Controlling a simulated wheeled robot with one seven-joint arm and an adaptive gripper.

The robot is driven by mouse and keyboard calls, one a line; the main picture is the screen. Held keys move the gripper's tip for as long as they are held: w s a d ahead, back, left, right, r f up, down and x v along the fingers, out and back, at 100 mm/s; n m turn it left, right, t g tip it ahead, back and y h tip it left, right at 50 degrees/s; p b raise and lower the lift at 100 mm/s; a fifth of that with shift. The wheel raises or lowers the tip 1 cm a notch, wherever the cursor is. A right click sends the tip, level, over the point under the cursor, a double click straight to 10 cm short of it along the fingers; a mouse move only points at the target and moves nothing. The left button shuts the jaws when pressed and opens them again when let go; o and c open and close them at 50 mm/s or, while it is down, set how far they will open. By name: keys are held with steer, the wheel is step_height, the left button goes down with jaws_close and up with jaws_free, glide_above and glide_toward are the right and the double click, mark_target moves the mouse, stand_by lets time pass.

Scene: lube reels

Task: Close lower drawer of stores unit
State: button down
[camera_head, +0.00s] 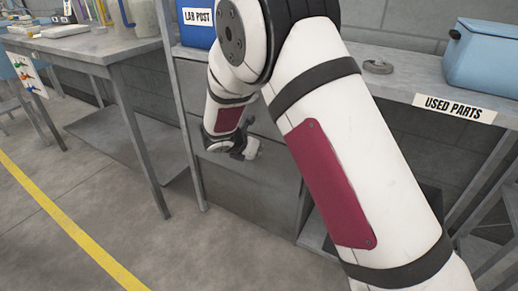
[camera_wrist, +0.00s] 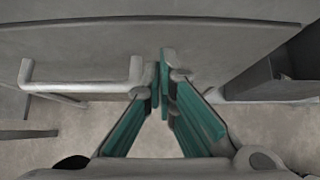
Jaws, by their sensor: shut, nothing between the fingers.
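The stores unit (camera_head: 180,95) is a grey unit behind my arm in the head view, with grey drawer fronts (camera_head: 250,190) low in it. My arm hides much of it, and I cannot tell there how far the lower drawer stands out. In the wrist view, a grey drawer front (camera_wrist: 225,50) fills the upper part, with a pale bar handle (camera_wrist: 80,87) on its left half. My gripper (camera_wrist: 164,75), with teal finger pads, is shut and empty. Its tips are at the handle's right end; I cannot tell whether they touch. My gripper also shows in the head view (camera_head: 245,150).
A bench (camera_head: 410,75) with a "USED PARTS" label and a pale blue box (camera_head: 490,60) is at right. A grey table (camera_head: 90,45) stands left. The floor in front (camera_head: 150,235) is clear.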

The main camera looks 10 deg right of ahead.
steer(key=s+a+f+p+v, duration=0.1)
steer(key=p+v, duration=0.3)
steer(key=v, duration=0.7)
steer(key=s+d+r+m+g, duration=0.5)
steer(key=s+d+r+m, duration=1.1)
steer(key=s+d, duration=0.35)
steer(key=s+a+m+g+y, duration=0.1)
steer(key=s+a+m+y, duration=0.15)
steer(key=s+m, duration=0.7)
steer(key=s+a+m+g+y, duration=0.1)
steer(key=s+m+y, duration=0.25)
steer(key=s, duration=1.25)
step_height(320, 180, up, 29)
steer(key=t+p, duration=0.3)
steer(key=p, duration=2.3)
steer(key=shift+w+d+f+n+t, duration=0.15)
steer(key=shift+w+d+n+t, duration=0.05)
steer(key=shift+w+n+t, duration=0.1)
